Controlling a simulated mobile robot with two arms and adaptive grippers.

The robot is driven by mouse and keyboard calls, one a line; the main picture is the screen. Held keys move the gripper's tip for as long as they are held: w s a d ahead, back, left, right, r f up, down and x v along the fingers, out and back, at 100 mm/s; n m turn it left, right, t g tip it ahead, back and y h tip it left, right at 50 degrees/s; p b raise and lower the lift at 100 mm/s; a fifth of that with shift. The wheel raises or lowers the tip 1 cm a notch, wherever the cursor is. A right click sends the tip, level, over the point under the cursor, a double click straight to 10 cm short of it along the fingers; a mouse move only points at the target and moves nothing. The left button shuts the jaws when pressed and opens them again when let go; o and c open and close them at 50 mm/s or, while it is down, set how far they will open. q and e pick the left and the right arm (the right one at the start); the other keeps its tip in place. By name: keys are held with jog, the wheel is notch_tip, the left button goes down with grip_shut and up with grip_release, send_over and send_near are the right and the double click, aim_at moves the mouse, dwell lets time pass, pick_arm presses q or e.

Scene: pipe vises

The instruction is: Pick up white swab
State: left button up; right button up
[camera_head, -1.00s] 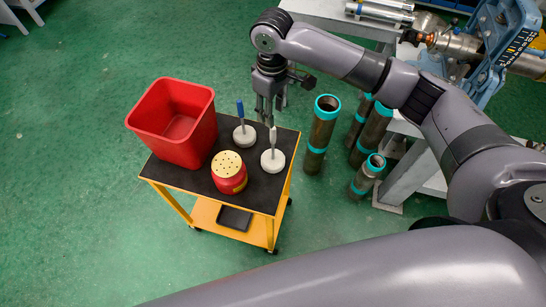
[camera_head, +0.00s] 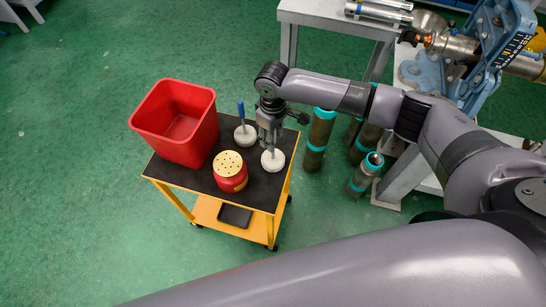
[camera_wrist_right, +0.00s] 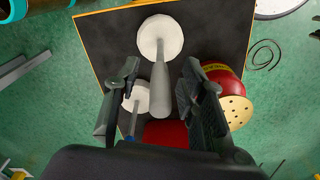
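The white swab stands upright on the cart, and its round white base (camera_head: 272,160) shows below my right gripper (camera_head: 269,146) in the head view. Its pale handle is largely hidden there by the gripper. In the right wrist view the white swab (camera_wrist_right: 160,88) has its handle between the two spread fingers of my right gripper (camera_wrist_right: 161,72), with dark gaps on both sides. The gripper is open and holds nothing. My left gripper is not in view.
The black-topped cart (camera_head: 196,178) also bears a blue-handled swab (camera_head: 244,134), a red bin (camera_head: 175,122) and a red can with a perforated yellow lid (camera_head: 230,172). Pipes with teal bands (camera_head: 318,140) stand on the floor right of the cart, near a grey bench (camera_head: 335,17).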

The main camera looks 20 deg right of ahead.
jog(key=shift+c, duration=0.3)
grip_shut()
jog(key=shift+r, duration=0.15)
